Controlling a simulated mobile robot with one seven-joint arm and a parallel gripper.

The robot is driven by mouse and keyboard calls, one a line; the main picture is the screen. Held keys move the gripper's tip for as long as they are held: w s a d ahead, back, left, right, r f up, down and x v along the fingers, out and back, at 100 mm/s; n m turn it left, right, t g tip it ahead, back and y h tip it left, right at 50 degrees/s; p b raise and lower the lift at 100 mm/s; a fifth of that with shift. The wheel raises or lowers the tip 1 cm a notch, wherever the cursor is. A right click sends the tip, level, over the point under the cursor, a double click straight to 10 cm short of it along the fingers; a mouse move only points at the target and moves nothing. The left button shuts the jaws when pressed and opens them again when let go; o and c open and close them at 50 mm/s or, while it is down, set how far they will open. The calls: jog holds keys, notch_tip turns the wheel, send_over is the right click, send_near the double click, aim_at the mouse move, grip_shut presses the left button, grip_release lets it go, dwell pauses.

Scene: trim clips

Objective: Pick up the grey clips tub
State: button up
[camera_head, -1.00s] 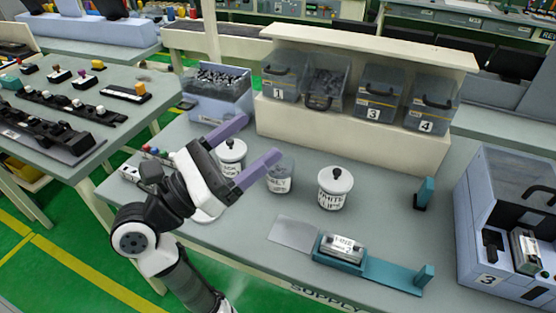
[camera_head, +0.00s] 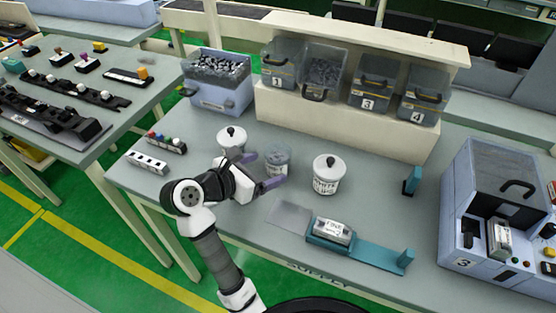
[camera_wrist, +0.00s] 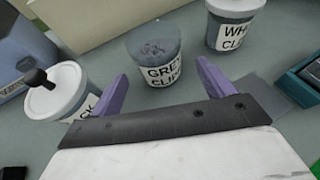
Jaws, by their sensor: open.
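The grey clips tub (camera_wrist: 154,57) is a clear open tub with grey clips inside and a white label reading "GREY CLIPS" in the wrist view. In the head view the grey clips tub (camera_head: 277,160) stands on the grey table between two white lidded tubs, partly behind my gripper. My gripper (camera_wrist: 160,82) is open and empty, its two purple fingers pointing at the tub from the near side. In the wrist view the tub lies just beyond and between the fingertips. In the head view my gripper (camera_head: 262,170) is low over the table.
The white clips tub (camera_head: 327,174) stands right of the grey tub. Another lidded tub (camera_head: 231,141) with a black knob stands close on the left. A teal fixture (camera_head: 370,263) lies in front right. A cream shelf with bins (camera_head: 340,125) stands behind.

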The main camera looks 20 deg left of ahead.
aim_at(269, 165)
jog(key=p+x, duration=0.2)
jog(key=x, duration=0.2)
jog(key=shift+w+d+r, duration=0.1)
jog(key=shift+w+r, duration=0.05)
jog(key=shift+w, duration=0.05)
jog(key=shift+w+d+f, duration=0.15)
jog(key=shift+w+f, duration=0.2)
jog(key=shift+w, duration=0.1)
jog(key=c, duration=1.3)
jog(key=shift+r, duration=0.1)
